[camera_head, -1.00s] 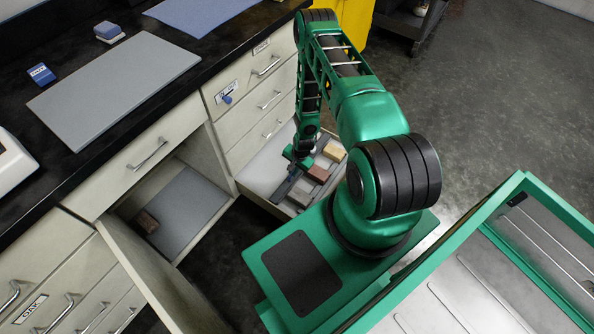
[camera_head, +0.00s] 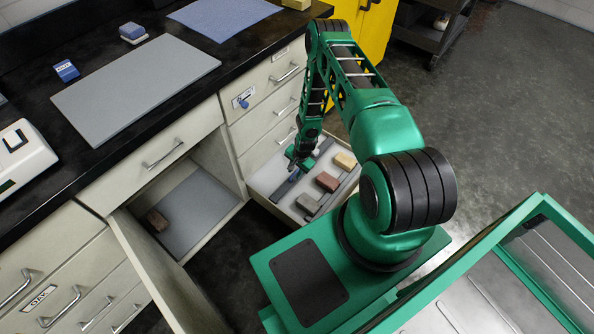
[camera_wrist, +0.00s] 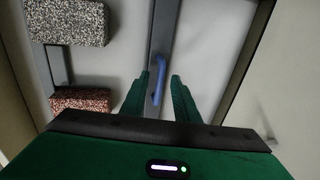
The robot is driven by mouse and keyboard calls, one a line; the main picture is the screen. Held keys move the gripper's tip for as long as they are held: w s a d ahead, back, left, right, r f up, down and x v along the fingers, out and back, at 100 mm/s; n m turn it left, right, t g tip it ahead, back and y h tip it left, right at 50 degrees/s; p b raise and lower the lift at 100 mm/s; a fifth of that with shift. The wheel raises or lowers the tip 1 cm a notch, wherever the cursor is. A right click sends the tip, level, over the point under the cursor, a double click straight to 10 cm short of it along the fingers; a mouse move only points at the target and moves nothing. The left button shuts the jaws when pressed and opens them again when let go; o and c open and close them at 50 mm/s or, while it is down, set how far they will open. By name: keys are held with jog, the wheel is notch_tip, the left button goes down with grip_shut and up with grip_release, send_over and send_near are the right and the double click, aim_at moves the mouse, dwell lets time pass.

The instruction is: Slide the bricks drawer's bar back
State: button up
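The open bottom drawer (camera_head: 262,181) holds a grey brick (camera_head: 308,204), a red-brown brick (camera_head: 327,181) and a yellow brick (camera_head: 345,161). A dark bar (camera_head: 284,190) lies across the drawer on the cabinet side of the bricks, apart from them. In the wrist view the bar (camera_wrist: 163,35) has a blue handle (camera_wrist: 160,82). My gripper (camera_wrist: 160,76) is open, its green fingers on either side of this handle with small gaps. The grey brick (camera_wrist: 68,23) and the red-brown brick (camera_wrist: 80,100) lie left of the bar in that view.
The black countertop (camera_head: 90,165) runs above. A second dark strip (camera_wrist: 57,66) lies beside the bricks. My arm covers space right of the drawer.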

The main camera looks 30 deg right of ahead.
notch_tip(320, 180, up, 10)
jog(key=s, duration=0.2)
jog(key=shift+d+r, duration=0.25)
jog(key=shift+d, duration=0.15)
dwell(0.4)
jog(key=s+d+r+n+h, duration=0.1)
jog(key=s+d+r+n, duration=0.15)
jog(key=r, duration=0.95)
jog(key=s+d+r+n+g, duration=0.1)
jog(key=d+r, duration=0.2)
jog(key=r, duration=0.9)
jog(key=s+d+r+n+h, duration=0.1)
jog(key=d+r, duration=0.1)
jog(key=r, duration=1)
jog(key=s+a+r+n, duration=0.1)
jog(key=s+r+n, duration=0.1)
jog(key=s+r, duration=1.1)
jog(key=s+a+r, duration=0.2)
jog(key=s+r, duration=0.2)
jog(key=s, duration=0.3)
jog(key=s+a+r+n+g+y, duration=0.1)
jog(key=s+a+r, duration=0.2)
jog(key=s, duration=0.4)
jog(key=shift+s+a+r, duration=0.2)
jog(key=shift+r, duration=0.15)
